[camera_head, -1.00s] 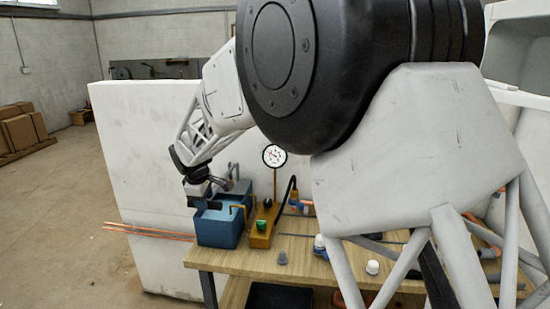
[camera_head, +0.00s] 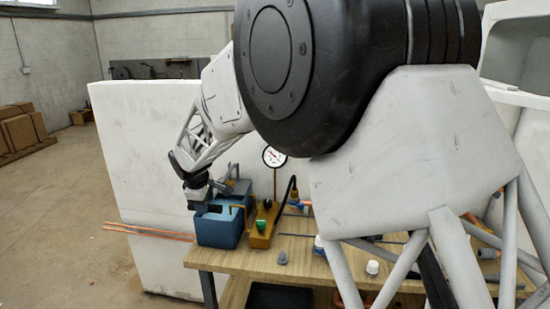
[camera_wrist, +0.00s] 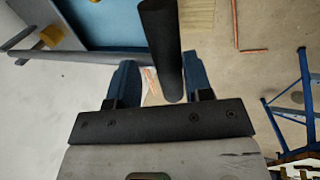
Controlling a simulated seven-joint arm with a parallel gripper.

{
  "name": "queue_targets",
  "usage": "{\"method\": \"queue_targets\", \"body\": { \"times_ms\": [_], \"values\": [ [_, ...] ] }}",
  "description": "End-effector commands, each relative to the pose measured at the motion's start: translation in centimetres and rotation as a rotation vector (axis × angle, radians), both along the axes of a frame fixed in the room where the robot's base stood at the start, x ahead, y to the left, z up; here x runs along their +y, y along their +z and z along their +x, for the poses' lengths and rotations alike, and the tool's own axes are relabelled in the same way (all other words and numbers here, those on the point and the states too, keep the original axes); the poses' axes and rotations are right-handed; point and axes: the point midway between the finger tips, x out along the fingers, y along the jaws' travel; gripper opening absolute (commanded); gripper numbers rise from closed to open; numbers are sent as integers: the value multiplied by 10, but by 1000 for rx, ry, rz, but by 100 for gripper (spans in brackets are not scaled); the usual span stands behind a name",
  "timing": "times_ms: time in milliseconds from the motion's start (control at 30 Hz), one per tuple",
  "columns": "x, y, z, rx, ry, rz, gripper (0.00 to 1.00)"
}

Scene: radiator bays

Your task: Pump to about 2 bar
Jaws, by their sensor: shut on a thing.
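The test pump is a blue tank (camera_head: 218,233) at the left end of the wooden bench. A brass block (camera_head: 261,238) with a green knob and a black knob stands at its right. A round white gauge (camera_head: 274,156) rises on a thin post behind the block; its needle is too small to read. My gripper (camera_head: 200,190) is above the tank's left side. In the wrist view, my gripper (camera_wrist: 161,82) is shut on the dark pump handle (camera_wrist: 160,40), which lies between its blue fingers. The blue tank (camera_wrist: 110,22) shows beyond.
A white wall panel (camera_head: 140,160) stands behind the bench, with copper pipes (camera_head: 150,232) at its left. A grey cap (camera_head: 282,257) and a white cap (camera_head: 372,267) are on the bench (camera_head: 300,248). My arm hides much of the right side.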

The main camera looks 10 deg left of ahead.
Motion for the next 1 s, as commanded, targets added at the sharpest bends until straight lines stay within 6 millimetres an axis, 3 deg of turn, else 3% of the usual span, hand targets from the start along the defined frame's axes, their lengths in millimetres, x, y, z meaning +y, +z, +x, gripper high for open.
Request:
{"method": "queue_targets", "body": {
  "times_ms": [400, 1000],
  "values": [
    [-1, 39, 8, 116, -3, 3, 25],
    [-1, 49, 10, 150, -3, 3, 24]
  ]
}}
